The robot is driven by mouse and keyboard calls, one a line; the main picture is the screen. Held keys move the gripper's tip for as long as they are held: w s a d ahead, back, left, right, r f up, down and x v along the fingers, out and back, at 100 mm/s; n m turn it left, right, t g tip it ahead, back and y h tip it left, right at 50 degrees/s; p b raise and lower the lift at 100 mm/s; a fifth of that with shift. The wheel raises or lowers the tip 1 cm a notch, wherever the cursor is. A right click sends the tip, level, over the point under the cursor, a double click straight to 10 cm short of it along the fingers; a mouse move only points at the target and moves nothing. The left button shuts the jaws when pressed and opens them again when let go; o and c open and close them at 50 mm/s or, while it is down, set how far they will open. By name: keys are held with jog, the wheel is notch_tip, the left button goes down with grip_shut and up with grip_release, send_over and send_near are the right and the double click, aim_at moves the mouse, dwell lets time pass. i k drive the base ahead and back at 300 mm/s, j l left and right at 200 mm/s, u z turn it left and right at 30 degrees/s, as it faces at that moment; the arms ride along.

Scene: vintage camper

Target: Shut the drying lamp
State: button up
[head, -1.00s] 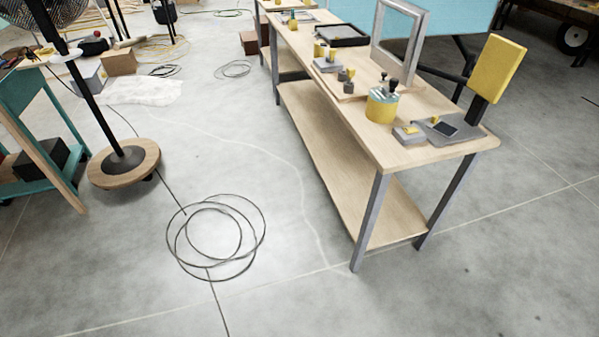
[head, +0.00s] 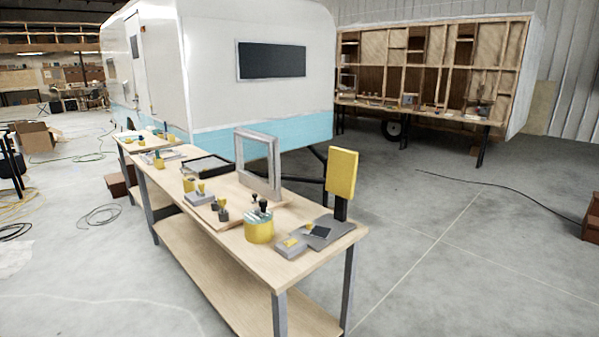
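What looks like the drying lamp stands at the near right end of the long wooden workbench (head: 215,264). It has a yellow rectangular panel (head: 342,173) raised nearly upright on a short black post (head: 341,208). The post rises at the edge of a flat grey base (head: 326,238) with a dark square on it. The panel stands up clear of the base, so it appears open. I cannot make out a hinge. My gripper is not in view.
A yellow tub (head: 259,229) with tools and a small grey block (head: 289,247) sit beside the base. A grey frame (head: 258,165) stands behind them. A white and blue camper (head: 220,75) is behind the bench. The floor to the right is open, with a black cable (head: 520,197).

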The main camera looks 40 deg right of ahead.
aim_at(342, 163)
jog(key=l+u, duration=0.15)
jog(key=l, duration=0.7)
jog(key=l+u, duration=0.15)
jog(key=l, duration=0.7)
jog(key=k+l+u, duration=0.15)
jog(key=l, duration=0.7)
jog(key=l+u, duration=0.15)
jog(key=l, duration=0.7)
jog(key=k+l+u, duration=0.15)
jog(key=l, duration=0.7)
jog(key=k+l+u, duration=0.15)
jog(key=k+l, duration=0.15)
jog(key=l, duration=0.45)
jog(key=k+l+u, duration=0.15)
jog(key=l, duration=0.65)
jog(key=k+l+u, duration=0.15)
jog(key=k+l, duration=0.2)
jog(key=l, duration=0.4)
